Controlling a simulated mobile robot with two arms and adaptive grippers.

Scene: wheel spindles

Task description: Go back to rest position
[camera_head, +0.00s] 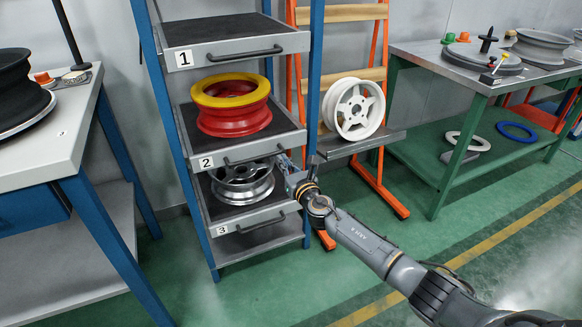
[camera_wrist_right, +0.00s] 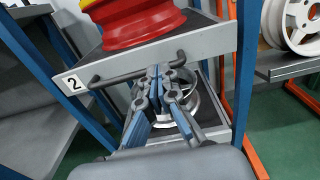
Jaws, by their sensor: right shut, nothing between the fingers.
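My right gripper (camera_head: 284,164) is shut and empty at the front of drawer 2 (camera_head: 203,162), by the right end of its handle (camera_head: 252,155). In the right wrist view my right gripper (camera_wrist_right: 165,75) points at the drawer front, and its fingertips overlap the right part of the dark handle (camera_wrist_right: 135,72). I cannot tell whether they touch it. My right arm reaches in from the lower right. My left gripper is not in view.
Drawer 2 bears a red wheel with a yellow rim (camera_head: 231,104). Drawer 3 (camera_head: 237,221) below holds a silver wheel (camera_head: 243,184). A white wheel (camera_head: 354,109) stands on an orange rack (camera_head: 385,190). Workbenches flank the shelf. The green floor (camera_head: 400,240) in front is clear.

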